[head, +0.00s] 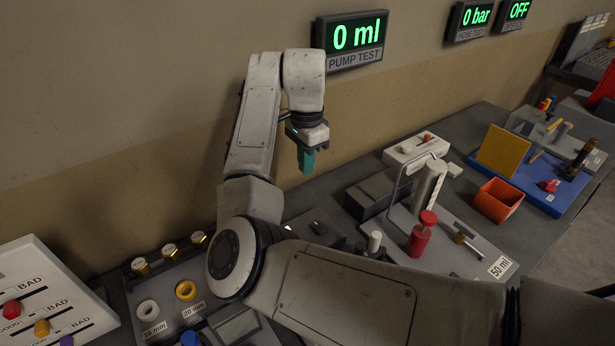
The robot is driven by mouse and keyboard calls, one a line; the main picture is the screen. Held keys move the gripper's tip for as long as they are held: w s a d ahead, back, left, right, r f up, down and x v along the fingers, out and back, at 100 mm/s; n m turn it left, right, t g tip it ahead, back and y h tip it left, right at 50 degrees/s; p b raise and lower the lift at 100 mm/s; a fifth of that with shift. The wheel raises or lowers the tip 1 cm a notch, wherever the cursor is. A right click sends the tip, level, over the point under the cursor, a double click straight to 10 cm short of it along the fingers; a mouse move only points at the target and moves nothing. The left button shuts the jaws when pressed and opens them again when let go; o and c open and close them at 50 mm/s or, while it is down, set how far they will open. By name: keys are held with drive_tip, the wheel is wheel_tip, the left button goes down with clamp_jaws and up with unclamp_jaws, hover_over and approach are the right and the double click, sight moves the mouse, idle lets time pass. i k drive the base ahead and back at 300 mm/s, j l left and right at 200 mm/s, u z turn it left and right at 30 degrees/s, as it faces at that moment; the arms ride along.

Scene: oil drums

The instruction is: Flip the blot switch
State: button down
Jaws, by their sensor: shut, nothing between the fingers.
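My gripper (307,160) with teal fingers is shut and empty. It points down above the back of the bench, in front of the wall and below the PUMP TEST display. No part is clearly labelled as the blot switch. A white box (412,152) with a small red part (427,137) on top stands to the right of my gripper, apart from it. A blue board (568,199) farther right carries a red knob (549,186). I cannot tell which of these is the switch. The display at the top right reads OFF (519,10); its label is hard to read.
A pump rig with a red-topped cylinder (422,232) and an orange open box (497,201) stand right of my arm. A yellow panel (502,151) stands upright on the blue board. A slider board (45,300) lies at the left. My arm hides part of the bench.

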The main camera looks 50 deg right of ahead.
sight(317, 226)
drive_tip(key=k, duration=1)
